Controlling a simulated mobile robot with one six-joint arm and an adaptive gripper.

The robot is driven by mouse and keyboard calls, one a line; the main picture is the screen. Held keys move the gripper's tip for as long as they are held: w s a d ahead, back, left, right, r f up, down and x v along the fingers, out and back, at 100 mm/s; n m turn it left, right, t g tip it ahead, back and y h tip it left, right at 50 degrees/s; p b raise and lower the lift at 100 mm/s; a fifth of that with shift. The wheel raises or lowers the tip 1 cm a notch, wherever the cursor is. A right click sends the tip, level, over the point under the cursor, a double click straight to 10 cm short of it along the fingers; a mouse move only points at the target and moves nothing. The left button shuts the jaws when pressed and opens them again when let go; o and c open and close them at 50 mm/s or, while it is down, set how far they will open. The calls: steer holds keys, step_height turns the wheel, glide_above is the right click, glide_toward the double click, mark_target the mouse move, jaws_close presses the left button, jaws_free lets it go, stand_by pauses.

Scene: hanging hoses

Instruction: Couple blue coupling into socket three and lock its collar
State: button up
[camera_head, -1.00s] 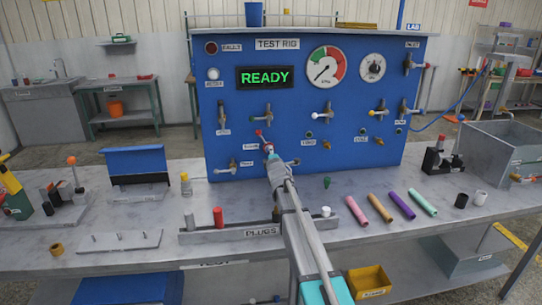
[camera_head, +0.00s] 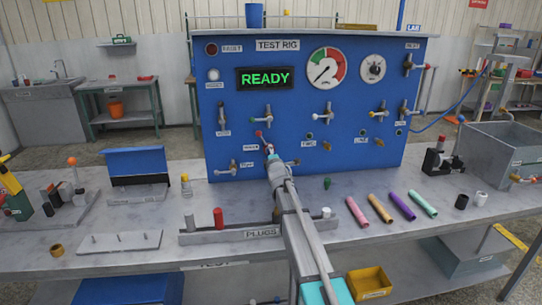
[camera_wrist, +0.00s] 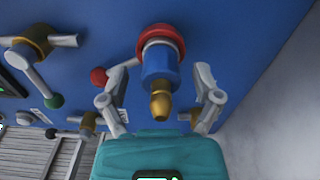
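In the wrist view, the blue coupling (camera_wrist: 160,62) has a red collar (camera_wrist: 160,40) on its panel side and a brass tip (camera_wrist: 160,106) pointing toward my gripper. My gripper (camera_wrist: 158,88) is open, with one finger on each side of the coupling and visible gaps to both. In the head view, my gripper (camera_head: 271,153) is at the lower left-middle of the blue test rig panel (camera_head: 230,115) and mostly hides the coupling. Brass fittings stick out of the panel to the right, one (camera_head: 327,146) in the middle and one (camera_head: 379,142) beyond. Their small labels are hard to read.
Valve handles crowd the panel, including a red-knobbed one (camera_wrist: 98,76) close to my left finger in the wrist view. The plugs rail (camera_head: 240,234) stands in front on the bench. Coloured tubes (camera_head: 380,208) lie to the right. The display reads READY.

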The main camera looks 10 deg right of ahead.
steer(key=shift+s, duration=0.1)
steer(key=s, duration=1.2)
steer(key=shift+f, duration=0.1)
stand_by(0.8)
